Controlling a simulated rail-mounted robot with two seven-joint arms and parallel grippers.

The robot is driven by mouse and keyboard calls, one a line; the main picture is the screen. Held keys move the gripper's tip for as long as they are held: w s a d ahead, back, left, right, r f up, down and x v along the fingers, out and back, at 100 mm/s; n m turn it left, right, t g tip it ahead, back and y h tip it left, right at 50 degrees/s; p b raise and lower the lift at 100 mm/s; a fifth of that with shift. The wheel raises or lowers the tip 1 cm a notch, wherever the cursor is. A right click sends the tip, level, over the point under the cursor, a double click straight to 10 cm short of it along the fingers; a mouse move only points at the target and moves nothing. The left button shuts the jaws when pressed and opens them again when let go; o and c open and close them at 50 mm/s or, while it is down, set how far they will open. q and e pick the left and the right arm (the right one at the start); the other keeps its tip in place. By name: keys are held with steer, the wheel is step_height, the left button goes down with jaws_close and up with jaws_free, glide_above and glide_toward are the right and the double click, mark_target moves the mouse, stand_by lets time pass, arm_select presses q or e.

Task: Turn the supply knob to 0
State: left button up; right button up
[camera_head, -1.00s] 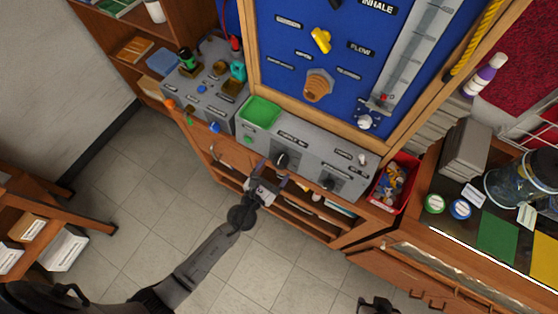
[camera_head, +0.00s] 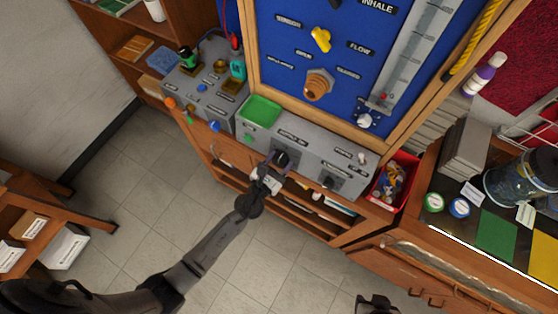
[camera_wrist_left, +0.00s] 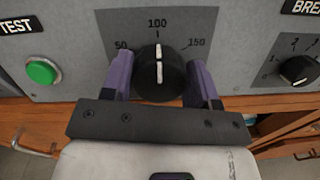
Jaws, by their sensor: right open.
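The supply knob (camera_wrist_left: 160,72) is black with a white pointer line, on a dark dial plate marked 50, 100 and 150. Its pointer stands upright at 100; no 0 mark shows. In the head view the knob (camera_head: 283,157) is on the grey testbench front, partly hidden by my left gripper (camera_head: 275,163). In the left wrist view my left gripper's purple fingers (camera_wrist_left: 160,78) stand open on either side of the knob, very close to it; contact cannot be told. My right gripper (camera_head: 376,302) is open and empty at the bottom edge, far from the panel.
A green button (camera_wrist_left: 41,71) sits left of the dial. Another black knob (camera_wrist_left: 299,70) is on the right; it also shows in the head view (camera_head: 330,181). A green tray (camera_head: 262,110) sits on the bench top. A red bin (camera_head: 393,181) stands at its right end.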

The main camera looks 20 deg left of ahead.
arm_select(q)
steer(key=c, duration=0.4)
steer(key=shift+n, duration=0.3)
